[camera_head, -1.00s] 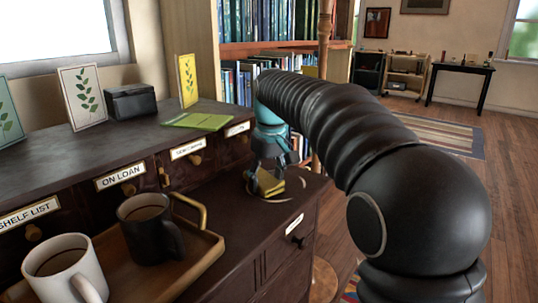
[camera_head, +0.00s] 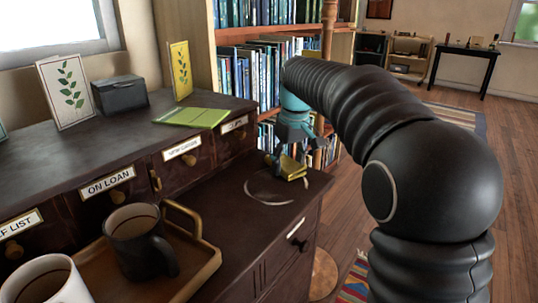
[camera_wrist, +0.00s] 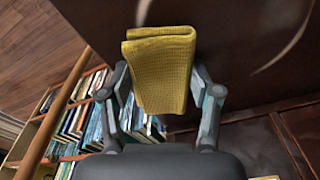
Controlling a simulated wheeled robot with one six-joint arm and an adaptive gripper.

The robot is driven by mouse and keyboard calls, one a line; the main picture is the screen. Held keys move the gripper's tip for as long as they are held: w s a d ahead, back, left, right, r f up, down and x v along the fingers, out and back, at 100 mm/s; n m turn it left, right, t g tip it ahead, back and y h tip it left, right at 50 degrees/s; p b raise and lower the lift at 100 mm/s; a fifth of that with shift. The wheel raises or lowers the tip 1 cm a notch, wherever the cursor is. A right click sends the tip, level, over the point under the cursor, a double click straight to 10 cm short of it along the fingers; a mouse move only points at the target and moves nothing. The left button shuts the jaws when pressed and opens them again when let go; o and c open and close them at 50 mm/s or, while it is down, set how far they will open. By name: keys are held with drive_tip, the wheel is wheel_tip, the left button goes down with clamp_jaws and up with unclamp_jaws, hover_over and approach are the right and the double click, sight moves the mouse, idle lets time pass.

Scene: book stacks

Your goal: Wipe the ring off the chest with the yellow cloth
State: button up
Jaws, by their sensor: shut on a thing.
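The yellow cloth (camera_head: 291,169) is folded and hangs in my gripper (camera_head: 286,158), low over the right end of the dark chest top (camera_head: 228,208). I cannot tell whether it touches the wood. In the wrist view the cloth (camera_wrist: 160,70) sits between the two grey fingers of my gripper (camera_wrist: 160,84), which are shut on it. The pale ring (camera_head: 262,200) shows on the chest top as a curved line to the left of and in front of the cloth. Its far right part is hidden by the cloth and gripper. Pale arcs of it also show in the wrist view (camera_wrist: 284,52).
A wooden tray (camera_head: 205,262) with a dark mug (camera_head: 137,243) and a white mug (camera_head: 45,283) stands left of the ring. Labelled drawers (camera_head: 182,152) rise behind. A bookcase (camera_head: 262,75) stands beyond. The chest's right edge is close to the cloth.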

sight(287, 159)
wheel_tip(287, 159, up, 3)
drive_tip(key=shift+s+a+f+p, duration=0.1)
drive_tip(key=shift+p, duration=0.7)
wheel_tip(287, 159, up, 3)
drive_tip(key=p, duration=0.3)
drive_tip(key=shift+r, duration=1.1)
